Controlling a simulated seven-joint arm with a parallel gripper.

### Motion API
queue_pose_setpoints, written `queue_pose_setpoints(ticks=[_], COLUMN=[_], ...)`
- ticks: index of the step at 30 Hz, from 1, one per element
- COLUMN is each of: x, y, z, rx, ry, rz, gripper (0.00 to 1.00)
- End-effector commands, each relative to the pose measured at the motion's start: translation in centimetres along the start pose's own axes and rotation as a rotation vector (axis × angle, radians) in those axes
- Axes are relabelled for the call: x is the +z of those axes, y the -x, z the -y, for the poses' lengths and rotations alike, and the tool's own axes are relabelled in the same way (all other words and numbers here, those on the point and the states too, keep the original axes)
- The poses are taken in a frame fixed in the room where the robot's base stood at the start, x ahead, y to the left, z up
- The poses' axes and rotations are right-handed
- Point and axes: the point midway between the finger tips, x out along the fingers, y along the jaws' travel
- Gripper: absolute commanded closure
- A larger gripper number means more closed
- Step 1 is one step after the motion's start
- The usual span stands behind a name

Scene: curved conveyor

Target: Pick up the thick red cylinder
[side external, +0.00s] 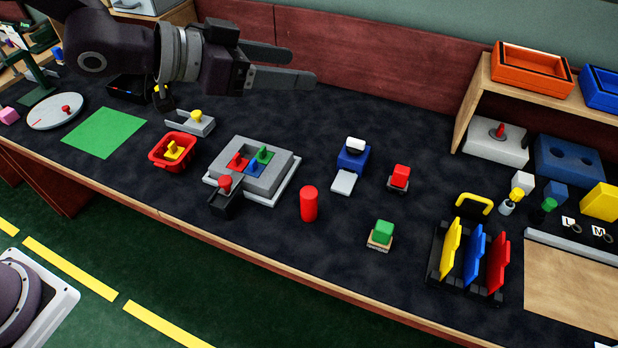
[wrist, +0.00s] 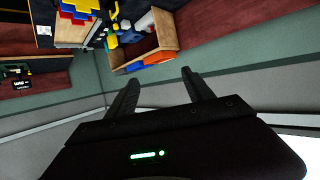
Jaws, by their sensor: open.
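The thick red cylinder (side external: 308,204) stands upright on the dark work surface, near the middle of the side external view, to the right of a grey block with coloured pieces. My gripper (side external: 303,66) is at the upper left, raised above the table and pointing right, well apart from the cylinder. Its two fingers are spread with nothing between them. In the wrist view my gripper (wrist: 160,88) also shows open and empty, facing the wall and shelf. The cylinder cannot be made out in the wrist view.
A grey block (side external: 285,183) with coloured pieces stands left of the cylinder. A blue block (side external: 353,160), a red block on a base (side external: 400,177) and a green block (side external: 383,232) stand to its right. A rack of coloured plates (side external: 473,257) is further right. Table in front is clear.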

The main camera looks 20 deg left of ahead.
Motion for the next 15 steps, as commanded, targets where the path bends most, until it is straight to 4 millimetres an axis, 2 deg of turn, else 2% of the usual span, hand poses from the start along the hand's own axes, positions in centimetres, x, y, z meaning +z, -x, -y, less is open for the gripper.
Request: queue_pose_setpoints(ticks=[1,8,12,15], x=[2.6,12.5,20.0,24.8], y=[-1.0,-5.0,-8.0,-10.1], z=[-0.3,-0.1,-0.1,0.0], rx=[0.008,0.000,0.000,-0.001], ry=[0.009,0.003,-0.001,-0.004], rz=[0.015,0.017,0.014,0.008], gripper=[0.39,0.39,0.39,0.39])
